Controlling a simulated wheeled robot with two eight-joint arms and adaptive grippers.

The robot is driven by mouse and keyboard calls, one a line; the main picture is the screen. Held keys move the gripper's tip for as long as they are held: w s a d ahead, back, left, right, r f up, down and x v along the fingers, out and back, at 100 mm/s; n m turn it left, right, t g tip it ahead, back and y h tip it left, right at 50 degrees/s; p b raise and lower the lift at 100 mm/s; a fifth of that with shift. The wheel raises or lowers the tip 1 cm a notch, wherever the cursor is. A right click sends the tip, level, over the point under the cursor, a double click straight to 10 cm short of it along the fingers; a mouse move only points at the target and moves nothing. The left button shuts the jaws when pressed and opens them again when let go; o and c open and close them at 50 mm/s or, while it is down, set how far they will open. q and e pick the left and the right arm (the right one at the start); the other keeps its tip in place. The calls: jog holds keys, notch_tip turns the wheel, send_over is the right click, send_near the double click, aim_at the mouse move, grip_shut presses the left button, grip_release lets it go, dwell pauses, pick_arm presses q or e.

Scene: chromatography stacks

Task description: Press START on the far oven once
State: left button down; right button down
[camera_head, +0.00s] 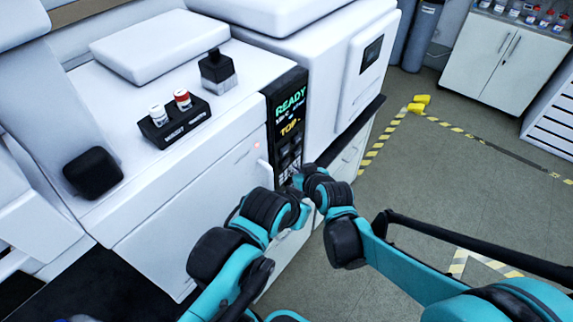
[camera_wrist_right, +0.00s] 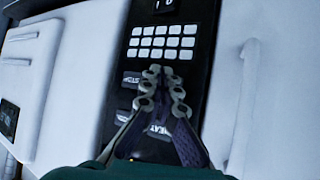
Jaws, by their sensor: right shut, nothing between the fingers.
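A white instrument (camera_head: 185,190) has a black control panel (camera_head: 288,105) with green READY text and yellow text. In the right wrist view the panel (camera_wrist_right: 193,60) shows a pale keypad (camera_wrist_right: 160,42) and dark labelled keys (camera_wrist_right: 131,79) below it. My right gripper (camera_head: 298,179) is at the panel's lower part in the head view. In the right wrist view it (camera_wrist_right: 162,75) is shut and empty, its tips over the keypad's lower edge. It covers part of the keys, and I cannot read a START label. Contact is not clear. My left gripper cannot be made out.
A second white unit (camera_head: 325,75) with a small dark screen (camera_head: 372,51) stands beside the panel. A black vial rack (camera_head: 174,124) and a black-capped bottle (camera_head: 217,72) sit on the instrument top. Open floor (camera_head: 460,185) with striped tape lies to the right.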

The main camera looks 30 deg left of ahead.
jog(key=shift+a, duration=0.25)
jog(key=shift+w+a, duration=0.15)
jog(key=shift+a, duration=0.3)
dwell(0.6)
jog(key=shift+d, duration=0.85)
jog(key=shift+d, duration=0.1)
jog(key=shift+s+d, duration=0.25)
jog(key=shift+d, duration=0.95)
jog(key=shift+s+d, duration=0.25)
jog(key=shift+d, duration=0.95)
